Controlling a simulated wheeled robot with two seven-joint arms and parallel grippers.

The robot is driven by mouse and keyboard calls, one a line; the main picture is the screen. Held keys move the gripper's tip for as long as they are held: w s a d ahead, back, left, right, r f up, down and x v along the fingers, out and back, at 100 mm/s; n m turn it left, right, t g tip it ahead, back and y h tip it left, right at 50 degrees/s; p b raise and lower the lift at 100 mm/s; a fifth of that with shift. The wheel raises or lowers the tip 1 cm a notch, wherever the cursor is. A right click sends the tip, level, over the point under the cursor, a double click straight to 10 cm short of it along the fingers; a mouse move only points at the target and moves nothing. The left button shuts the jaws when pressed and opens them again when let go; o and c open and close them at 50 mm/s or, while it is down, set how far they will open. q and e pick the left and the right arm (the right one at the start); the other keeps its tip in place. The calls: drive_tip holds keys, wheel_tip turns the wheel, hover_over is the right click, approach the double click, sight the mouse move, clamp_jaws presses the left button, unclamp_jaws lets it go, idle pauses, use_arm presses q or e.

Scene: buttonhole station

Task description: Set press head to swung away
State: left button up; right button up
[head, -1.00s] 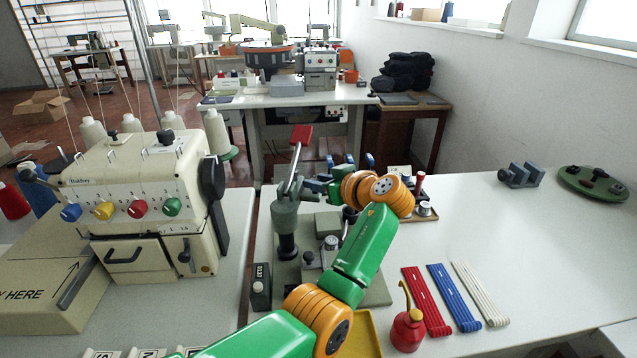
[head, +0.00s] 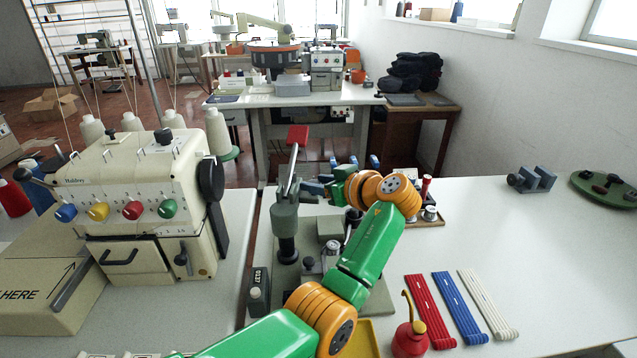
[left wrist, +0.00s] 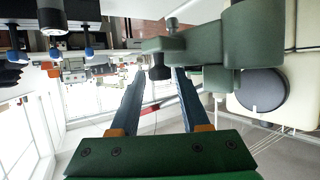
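The press head (head: 285,217) is a grey-green block on a dark post, on a grey base plate (head: 318,222). A metal lever (head: 294,168) with a red handle (head: 298,135) rises from it. The head also fills the upper right of the left wrist view (left wrist: 220,45), which looks upside down. My left gripper (head: 308,188) is right beside the head, on its right. Its blue fingers (left wrist: 160,73) are apart, with their tips close to the head. I cannot tell whether they touch it. My right gripper is not in view.
A cream machine (head: 148,200) with coloured knobs stands left. A red oil can (head: 410,338) and red, blue and white strips (head: 460,303) lie front right. A small tray (head: 430,222) is behind my wrist.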

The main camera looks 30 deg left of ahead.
use_arm(q)
drive_tip(key=b+v, duration=0.1)
drive_tip(key=v, duration=0.6)
